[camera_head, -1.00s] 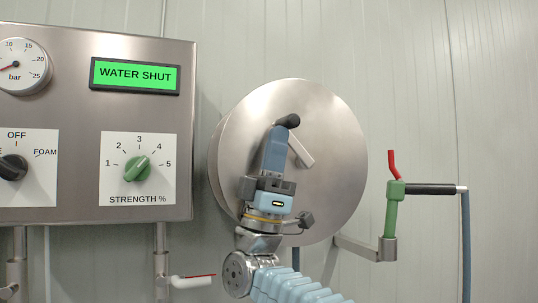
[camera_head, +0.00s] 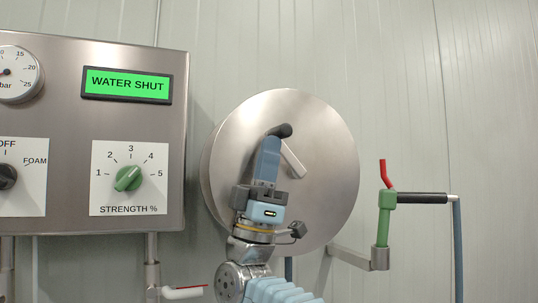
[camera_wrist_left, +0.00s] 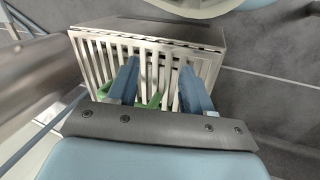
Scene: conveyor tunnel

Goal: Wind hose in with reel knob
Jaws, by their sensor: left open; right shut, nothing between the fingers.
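The round steel hose reel (camera_head: 325,150) is on the wall, with a short pale crank arm (camera_head: 294,160) on its face. The black reel knob (camera_head: 282,130) shows at the upper end of the crank. My right gripper (camera_head: 269,145) reaches up from below, its blue fingers right at the knob and partly hiding it. It is shut with nothing held between the fingers; whether it touches the knob cannot be told. My left gripper (camera_wrist_left: 160,82) is open and empty in the left wrist view. The blue hose (camera_head: 457,250) hangs at the right.
A green nozzle with a red lever (camera_head: 386,205) sits in a bracket right of the reel. The steel control panel (camera_head: 75,120), reading WATER SHUT, stands left. A red-handled valve (camera_head: 184,292) is below it. A slatted metal box (camera_wrist_left: 150,40) lies beyond my left gripper.

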